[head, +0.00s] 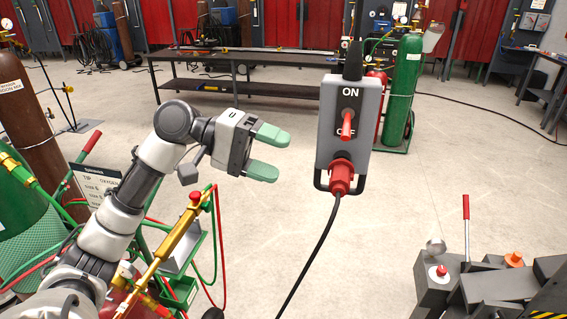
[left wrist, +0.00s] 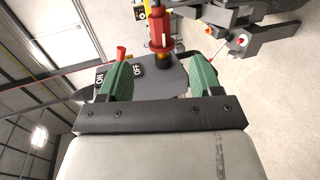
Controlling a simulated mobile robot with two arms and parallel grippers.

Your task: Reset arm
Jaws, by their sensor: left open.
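My left gripper (head: 268,153) has green fingertips that are spread apart with nothing between them. It is to the left of a grey switch box (head: 327,125) marked ON and OFF, apart from it in the head view. The box has a red lever (head: 347,125) between the two labels and a red plug (head: 342,175) with a black cable at its bottom. In the left wrist view the two green fingers (left wrist: 161,80) stand open, with the switch box (left wrist: 165,82) beyond them. My right gripper does not show.
A green hose trolley (head: 185,285) and gas cylinders (head: 30,130) stand close by at left. A long dark table (head: 280,62) is behind. A grey machine with a red lever (head: 466,225) stands at lower right. Open concrete floor lies between.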

